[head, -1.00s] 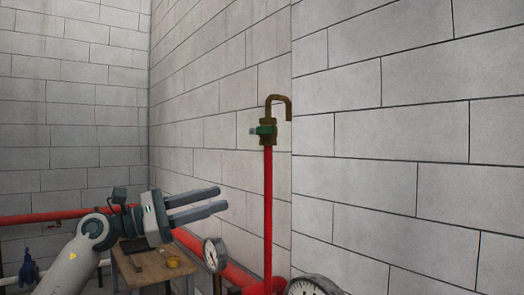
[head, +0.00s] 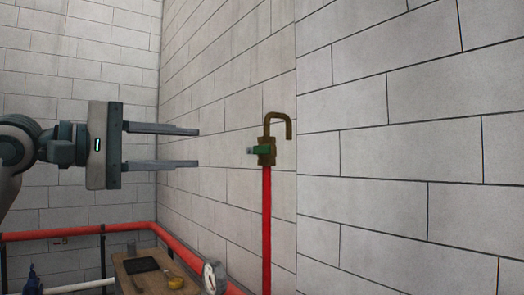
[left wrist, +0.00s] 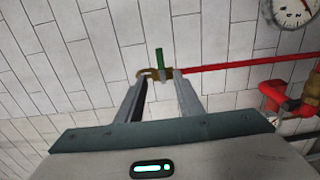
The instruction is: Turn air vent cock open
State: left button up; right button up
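The air vent cock is a brass fitting (head: 267,151) with a hooked spout, on top of a thin red vertical pipe (head: 267,220). Its green handle (head: 260,150) sticks out to the left in the head view. My left gripper (head: 198,147) is open and empty, left of the cock and level with it, fingers pointing toward it. In the left wrist view the green handle (left wrist: 159,57) and the brass body (left wrist: 158,74) lie beyond and between the open fingertips (left wrist: 158,80). No contact shows. My right gripper is not in view.
A wooden table (head: 160,275) with a dark tablet and a yellow item stands low at the left. A pressure gauge (head: 214,277) and red pipes (head: 80,234) are below. Block walls stand behind and right of the cock. Free air lies between gripper and cock.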

aim_at(261, 150)
pick_arm(q)
jog(key=p+x, duration=0.8)
jog(key=x, duration=0.9)
jog(key=shift+w+d, duration=0.15)
jog(key=shift+f, duration=0.1)
grip_shut()
